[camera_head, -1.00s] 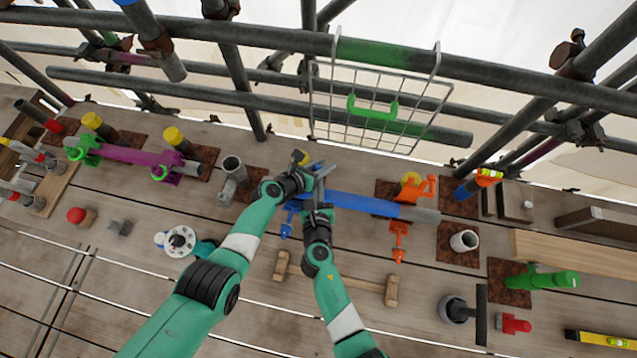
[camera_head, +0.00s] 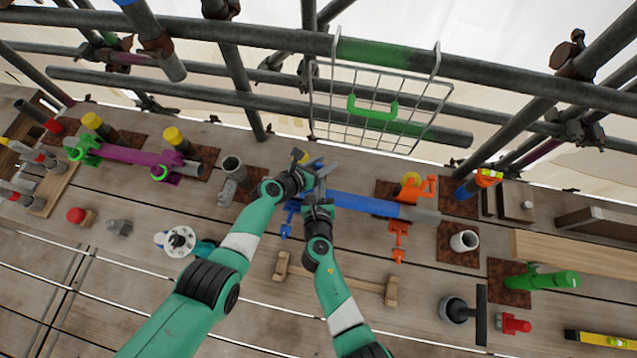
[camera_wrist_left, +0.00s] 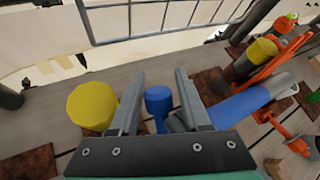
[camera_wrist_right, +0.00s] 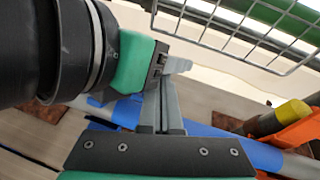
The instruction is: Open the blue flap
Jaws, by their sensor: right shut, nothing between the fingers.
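A blue clamp sits on the left end of the blue-banded pipe (camera_head: 350,203) and is largely hidden by my grippers. A blue part (camera_head: 313,163) shows behind my left gripper (camera_head: 313,168); I cannot tell if it is the flap. In the left wrist view, a blue round-headed part (camera_wrist_left: 158,97) appears between the open left fingers (camera_wrist_left: 157,80), with no clear contact. A blue bolt (camera_head: 286,230) hangs at the clamp's front. My right gripper (camera_head: 323,188) is shut and empty beside the left one, over the pipe; its closed fingers also show in the right wrist view (camera_wrist_right: 163,100).
An orange clamp (camera_head: 398,230) holds the pipe's right end, its flap (camera_head: 425,188) raised. A yellow-capped post (camera_wrist_left: 92,105) stands close to the left fingers. A wire basket (camera_head: 375,110) hangs behind.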

